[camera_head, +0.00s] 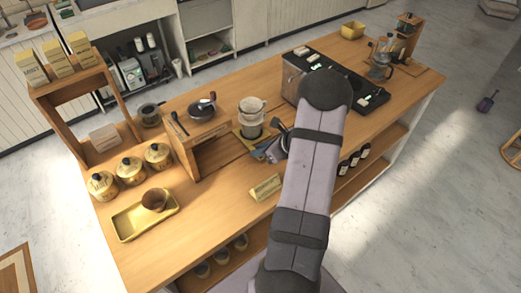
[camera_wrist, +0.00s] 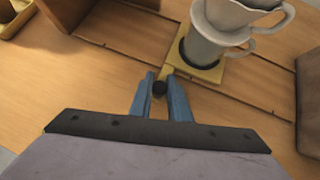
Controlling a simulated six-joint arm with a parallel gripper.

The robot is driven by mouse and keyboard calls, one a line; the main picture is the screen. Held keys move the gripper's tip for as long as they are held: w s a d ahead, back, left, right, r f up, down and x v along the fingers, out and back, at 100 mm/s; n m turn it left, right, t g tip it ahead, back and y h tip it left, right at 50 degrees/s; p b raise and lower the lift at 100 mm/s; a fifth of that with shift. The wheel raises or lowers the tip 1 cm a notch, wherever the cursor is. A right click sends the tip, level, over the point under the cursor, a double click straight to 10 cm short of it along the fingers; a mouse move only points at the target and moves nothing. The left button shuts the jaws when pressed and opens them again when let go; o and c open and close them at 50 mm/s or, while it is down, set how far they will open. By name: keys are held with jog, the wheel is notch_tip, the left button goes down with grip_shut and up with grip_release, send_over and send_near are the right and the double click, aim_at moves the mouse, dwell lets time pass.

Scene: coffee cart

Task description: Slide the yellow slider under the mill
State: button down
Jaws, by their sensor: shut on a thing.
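The yellow slider (camera_wrist: 211,72) is a flat plate in a wooden track on the counter; it also shows in the head view (camera_head: 238,132). A white cup (camera_wrist: 206,50) stands on it, with a white dripper (camera_wrist: 240,14) on top. Part of the mill shows at the upper left of the wrist view (camera_wrist: 66,12).
A dark machine (camera_head: 292,80) stands right of the slider. A small sign (camera_head: 265,187) is in front. Canisters (camera_head: 130,170) and a yellow tray (camera_head: 128,222) with a brown cup (camera_head: 154,199) are at left. The track (camera_wrist: 135,65) between slider and mill looks clear.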

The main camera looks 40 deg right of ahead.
jog(key=a+b, duration=1)
jog(key=a, duration=0.7)
jog(key=shift+a, duration=0.6)
jog(key=c, duration=1.7)
grip_release()
jog(key=shift+a, duration=0.15)
jog(key=shift+o, duration=0.2)
jog(key=shift+r, duration=0.1)
jog(key=p+v, duration=0.1)
jog(key=v, duration=0.6)
jog(key=shift+s+p, duration=0.2)
jog(key=shift+p, duration=0.2)
